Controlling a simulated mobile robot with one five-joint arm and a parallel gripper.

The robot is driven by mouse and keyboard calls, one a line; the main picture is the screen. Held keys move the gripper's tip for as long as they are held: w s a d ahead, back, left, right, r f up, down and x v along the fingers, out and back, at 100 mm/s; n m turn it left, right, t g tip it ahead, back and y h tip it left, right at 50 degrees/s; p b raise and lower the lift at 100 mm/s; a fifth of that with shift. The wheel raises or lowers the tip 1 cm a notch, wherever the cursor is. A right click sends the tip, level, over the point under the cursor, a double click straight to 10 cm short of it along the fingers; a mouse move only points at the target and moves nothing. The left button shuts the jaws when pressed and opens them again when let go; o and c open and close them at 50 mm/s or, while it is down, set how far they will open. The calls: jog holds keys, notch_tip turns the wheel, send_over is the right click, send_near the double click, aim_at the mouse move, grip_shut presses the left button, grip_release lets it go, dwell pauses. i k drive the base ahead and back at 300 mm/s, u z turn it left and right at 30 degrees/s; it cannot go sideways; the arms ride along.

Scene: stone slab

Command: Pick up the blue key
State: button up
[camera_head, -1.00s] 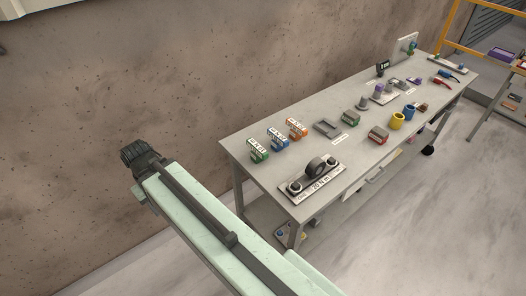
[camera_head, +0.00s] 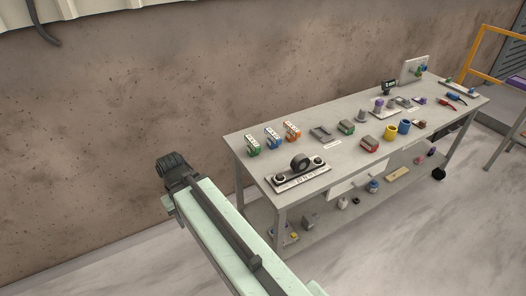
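I cannot make out a blue key for certain. A small blue piece (camera_head: 424,69) shows at the upright pale panel (camera_head: 412,70) at the far end of the workbench (camera_head: 230,140), too small to identify. My arm reaches in from the bottom of the view, and its dark end (camera_head: 174,168) is left of the bench, in front of the wall and apart from every object. Its fingers cannot be made out, and I see nothing held.
Green, blue and orange blocks (camera_head: 272,138) stand at the bench's left end, behind a grey fixture (camera_head: 298,175). A lower shelf holds several items. An orange railing (camera_head: 478,52) is at right.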

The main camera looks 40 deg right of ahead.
aim_at(274, 140)
jog(key=u, duration=5.65)
jog(key=k, duration=0.9)
jog(key=z, duration=5.75)
